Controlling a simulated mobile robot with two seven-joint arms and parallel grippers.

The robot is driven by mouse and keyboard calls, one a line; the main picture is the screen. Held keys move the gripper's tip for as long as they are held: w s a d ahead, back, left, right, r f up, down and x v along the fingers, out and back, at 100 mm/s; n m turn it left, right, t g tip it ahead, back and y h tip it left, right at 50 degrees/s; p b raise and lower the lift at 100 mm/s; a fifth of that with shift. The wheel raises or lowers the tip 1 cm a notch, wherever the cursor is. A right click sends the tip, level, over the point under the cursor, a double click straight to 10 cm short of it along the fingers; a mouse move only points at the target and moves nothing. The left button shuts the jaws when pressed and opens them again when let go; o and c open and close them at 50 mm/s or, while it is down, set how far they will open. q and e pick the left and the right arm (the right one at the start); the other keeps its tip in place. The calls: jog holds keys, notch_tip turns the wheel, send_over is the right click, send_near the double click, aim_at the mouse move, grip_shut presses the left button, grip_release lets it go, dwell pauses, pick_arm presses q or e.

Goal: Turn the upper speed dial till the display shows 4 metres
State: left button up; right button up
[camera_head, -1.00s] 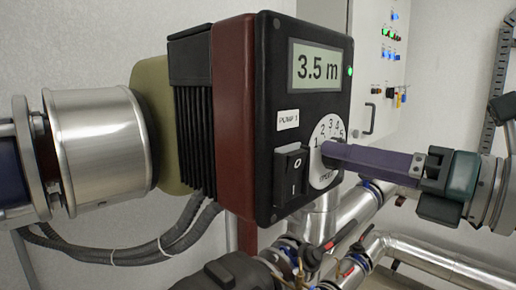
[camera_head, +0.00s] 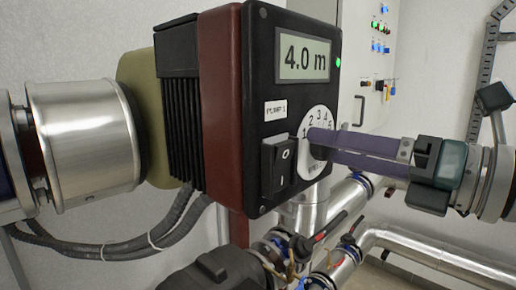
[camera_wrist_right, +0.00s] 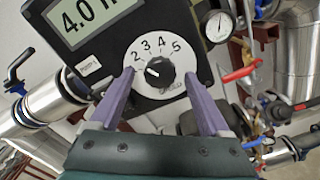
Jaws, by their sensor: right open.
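The speed dial is a white round plate (camera_head: 318,113) numbered 1 to 5 on the black front of the pump unit (camera_head: 262,95). Its black knob (camera_wrist_right: 160,72) shows in the right wrist view, with its white mark towards the left, near the 2. The display (camera_head: 304,61) above reads 4.0 m. My right gripper (camera_head: 318,143) comes in from the right. Its two purple fingers are spread, one on either side of the knob, with gaps to it in the wrist view (camera_wrist_right: 159,77). My left gripper is not in view.
A black rocker switch (camera_head: 278,165) sits just left of and below the dial. Silver pipes (camera_head: 400,245) and a red-handled valve (camera_wrist_right: 240,72) lie below and beyond. A grey cabinet (camera_head: 362,75) with lights and knobs stands behind.

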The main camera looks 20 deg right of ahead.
jog(key=b+v, duration=0.5)
jog(key=v, duration=0.4)
jog(key=shift+s+b, duration=0.35)
jog(key=shift+b, duration=0.05)
jog(key=shift+d, duration=0.15)
